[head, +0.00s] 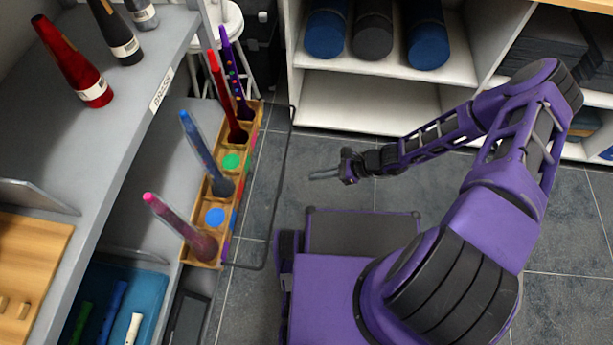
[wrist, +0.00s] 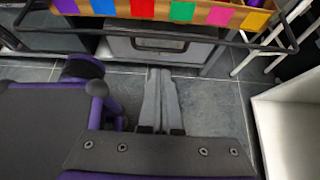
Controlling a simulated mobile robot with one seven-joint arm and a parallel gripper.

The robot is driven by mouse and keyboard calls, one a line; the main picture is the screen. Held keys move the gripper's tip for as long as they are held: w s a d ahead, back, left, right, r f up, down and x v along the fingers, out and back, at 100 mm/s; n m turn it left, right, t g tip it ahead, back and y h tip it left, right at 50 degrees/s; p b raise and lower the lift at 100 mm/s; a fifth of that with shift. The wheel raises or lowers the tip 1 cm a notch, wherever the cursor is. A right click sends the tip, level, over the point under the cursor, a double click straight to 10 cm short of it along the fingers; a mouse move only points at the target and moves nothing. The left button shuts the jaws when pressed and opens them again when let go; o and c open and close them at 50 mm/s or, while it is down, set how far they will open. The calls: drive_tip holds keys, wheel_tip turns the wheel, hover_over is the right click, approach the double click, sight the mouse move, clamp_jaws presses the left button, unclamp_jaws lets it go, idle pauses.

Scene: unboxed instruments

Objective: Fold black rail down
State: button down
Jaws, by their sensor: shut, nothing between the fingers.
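The black rail (head: 281,180) is a thin dark bar with bent ends, sticking out from the shelf in front of the wooden rack (head: 216,258). In the wrist view the rail (wrist: 292,40) runs across the top, below the rack's coloured squares. My gripper (head: 312,175) is to the right of the rail in the head view, apart from it and pointing towards it. In the wrist view its fingers (wrist: 160,75) are together and empty, below the rail in the picture.
The rack holds several upright coloured instruments, including a blue one (head: 199,147). A grey shelf (head: 95,125) with cone-shaped pieces is at left. A white shelf unit (head: 370,101) with rolled mats is behind. Grey floor tiles (head: 258,200) are bare between the rack and my base.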

wheel_tip(320, 180, down, 7)
drive_tip(key=y+p, duration=0.1)
drive_tip(key=p, duration=0.3)
drive_tip(key=s+b+x, duration=0.1)
drive_tip(key=x, duration=0.9)
drive_tip(key=shift+w+d+r+p, duration=0.1)
drive_tip(key=shift+w+r+p, duration=0.15)
drive_tip(key=shift+r, duration=0.75)
drive_tip(key=shift+w+r+p, duration=0.15)
drive_tip(key=shift+r+p, duration=0.15)
drive_tip(key=shift+r, duration=0.7)
drive_tip(key=shift+w, duration=0.1)
